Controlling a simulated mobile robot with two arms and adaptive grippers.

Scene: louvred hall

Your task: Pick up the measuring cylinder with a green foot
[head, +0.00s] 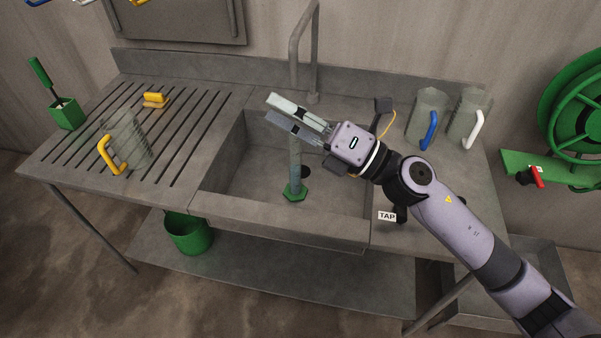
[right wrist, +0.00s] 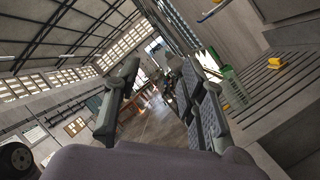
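The measuring cylinder (head: 295,165) is a slim clear tube with a green foot (head: 295,193). It stands upright in the sink basin in the head view, and its upper part is hidden behind my right gripper. My right gripper (head: 270,107) is above the basin, pointing left, in front of the cylinder's top in the picture. Its two fingers are apart with nothing between them, as the right wrist view (right wrist: 162,70) also shows. The cylinder does not show in the right wrist view. My left gripper is not in view.
The sink (head: 250,165) has a tall grey tap (head: 296,50) behind the cylinder. Jugs with blue (head: 429,130) and white (head: 473,130) handles stand right. A green bucket (head: 188,235) is below.

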